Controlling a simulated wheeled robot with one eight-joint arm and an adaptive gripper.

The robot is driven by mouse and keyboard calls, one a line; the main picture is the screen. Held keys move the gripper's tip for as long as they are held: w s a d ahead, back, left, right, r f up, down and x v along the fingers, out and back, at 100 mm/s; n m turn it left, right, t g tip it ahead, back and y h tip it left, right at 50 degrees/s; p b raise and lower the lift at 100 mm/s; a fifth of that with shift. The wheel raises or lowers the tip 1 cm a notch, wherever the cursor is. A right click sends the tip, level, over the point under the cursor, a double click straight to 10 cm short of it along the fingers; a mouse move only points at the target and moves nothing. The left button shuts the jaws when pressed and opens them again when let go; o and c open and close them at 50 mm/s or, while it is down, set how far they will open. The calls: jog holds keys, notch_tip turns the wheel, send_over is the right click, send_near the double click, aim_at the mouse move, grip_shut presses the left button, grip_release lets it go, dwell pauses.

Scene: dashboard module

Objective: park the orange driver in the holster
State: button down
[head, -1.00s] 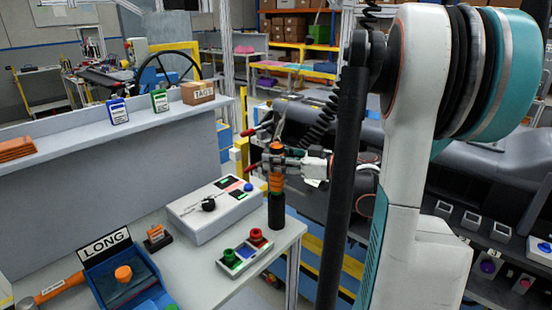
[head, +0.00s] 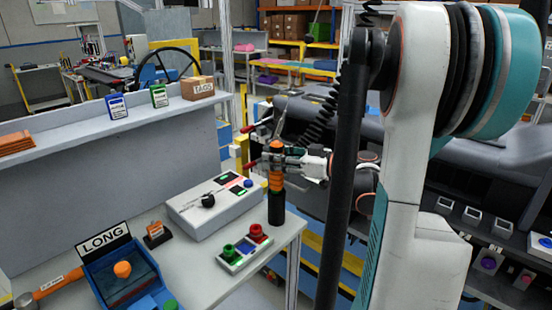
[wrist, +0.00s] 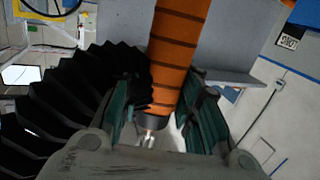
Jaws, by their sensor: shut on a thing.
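The orange driver (head: 276,183) is upright at the front right corner of the bench. My gripper (head: 277,160) is shut around its upper part. In the wrist view the driver's orange body (wrist: 178,50) with dark bands runs between the green-padded fingers (wrist: 160,110), and its dark collar and a bright metal part show near the palm. The holster (head: 276,209), a black upright tube, stands on the bench directly below the orange part. The driver lines up with it and appears to enter its mouth; how deep it sits is hidden.
A grey control box (head: 214,205) with a black knob lies left of the holster. A panel with green and red buttons (head: 244,249) lies in front. A blue bin marked LONG (head: 125,276) stands farther left. A black coiled hose (wrist: 70,105) runs close beside my gripper.

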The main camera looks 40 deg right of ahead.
jog(key=shift+f, duration=0.1)
dwell(0.3)
jog(key=c, duration=1.1)
grip_release()
jog(key=f+v, duration=0.1)
jog(key=v, duration=1.1)
jog(key=shift+r, duration=0.4)
